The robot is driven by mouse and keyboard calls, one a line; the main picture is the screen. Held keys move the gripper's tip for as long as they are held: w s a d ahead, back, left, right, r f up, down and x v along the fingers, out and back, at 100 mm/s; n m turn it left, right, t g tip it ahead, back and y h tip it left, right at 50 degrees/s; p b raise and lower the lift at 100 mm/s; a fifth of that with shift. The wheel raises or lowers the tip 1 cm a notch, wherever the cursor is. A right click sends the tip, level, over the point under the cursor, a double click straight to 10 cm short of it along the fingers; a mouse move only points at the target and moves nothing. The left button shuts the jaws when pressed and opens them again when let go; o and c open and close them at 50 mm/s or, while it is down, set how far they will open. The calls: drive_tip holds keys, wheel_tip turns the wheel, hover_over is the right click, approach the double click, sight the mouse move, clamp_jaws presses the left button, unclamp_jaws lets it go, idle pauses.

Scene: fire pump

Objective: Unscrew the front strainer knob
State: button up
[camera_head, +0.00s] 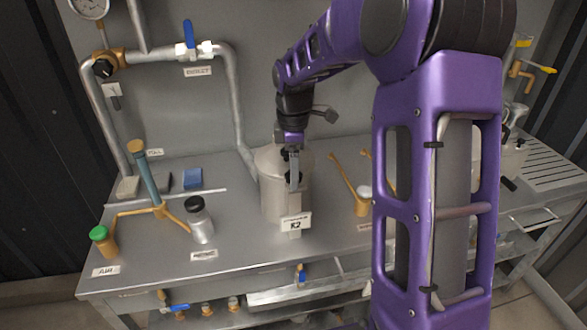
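My gripper (293,172) points down at the front of the pot's upper part. Small dark parts show around the fingers. I cannot tell which of them is the strainer knob and which belongs to my gripper. The knob is largely hidden, and contact with it cannot be made out. The finger gap is not clear from this angle.
A black-capped bottle (200,220), a green-capped fitting (104,241) and a brass-footed blue column (149,178) stand left. A brass part with a white cap (362,200) is right of the pot. Pipes with a blue-handled valve (191,42) run behind. My arm hides the right-centre bench.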

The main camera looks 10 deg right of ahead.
wheel_tip(320, 180, up, 17)
drive_tip(key=shift+r, duration=0.2)
idle(0.5)
